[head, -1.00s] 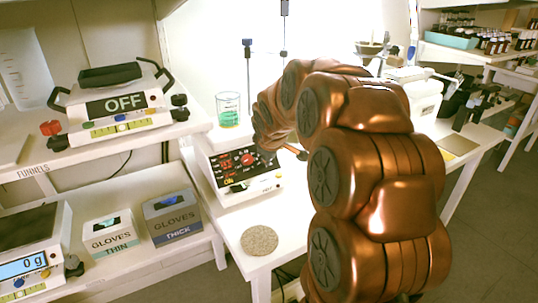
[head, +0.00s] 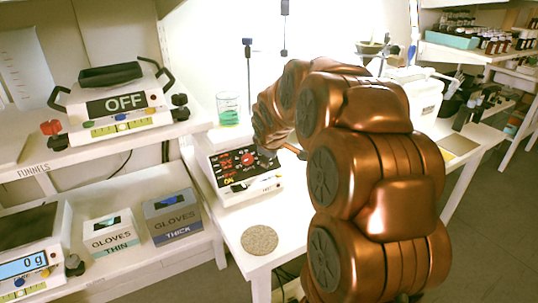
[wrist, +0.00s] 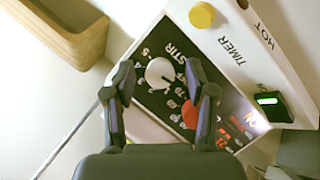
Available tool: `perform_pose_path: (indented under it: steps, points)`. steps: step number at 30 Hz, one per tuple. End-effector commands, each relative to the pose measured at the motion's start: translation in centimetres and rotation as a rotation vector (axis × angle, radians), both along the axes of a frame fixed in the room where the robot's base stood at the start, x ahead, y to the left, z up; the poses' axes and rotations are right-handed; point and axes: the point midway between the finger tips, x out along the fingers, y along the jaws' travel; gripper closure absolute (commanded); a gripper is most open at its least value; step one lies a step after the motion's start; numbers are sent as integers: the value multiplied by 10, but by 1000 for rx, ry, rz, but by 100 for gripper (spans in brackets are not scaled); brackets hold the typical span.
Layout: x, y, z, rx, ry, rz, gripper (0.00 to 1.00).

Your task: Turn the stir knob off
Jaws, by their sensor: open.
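The stir knob (wrist: 160,73) is a round white dial beside the word STIR on the dark panel (wrist: 150,103) of the white stirrer hot plate. A dark mark on the knob points toward the lower right in the wrist view. My gripper (wrist: 158,78) is open, with one finger on each side of the knob in that view. I cannot tell whether the fingers touch it. A red knob (wrist: 190,114) sits just below. In the head view the stirrer (head: 233,197) stands on the white bench, and my arm hides the gripper.
A round cork-like mat (head: 259,239) lies in front.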

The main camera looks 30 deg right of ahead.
Motion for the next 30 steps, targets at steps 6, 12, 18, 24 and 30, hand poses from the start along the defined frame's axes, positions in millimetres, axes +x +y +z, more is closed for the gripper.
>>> perform_pose_path:
  steps: [6, 12, 18, 24, 30]
  points:
    - [-2, 1, 3, -1, -1, 0, 44]
    - [-10, 6, 17, -1, -3, 1, 44]
    - [-24, 15, 40, -1, -4, 1, 44]
    - [-41, 25, 66, 1, -5, 1, 44]
    - [-57, 34, 89, 0, -4, 2, 44]
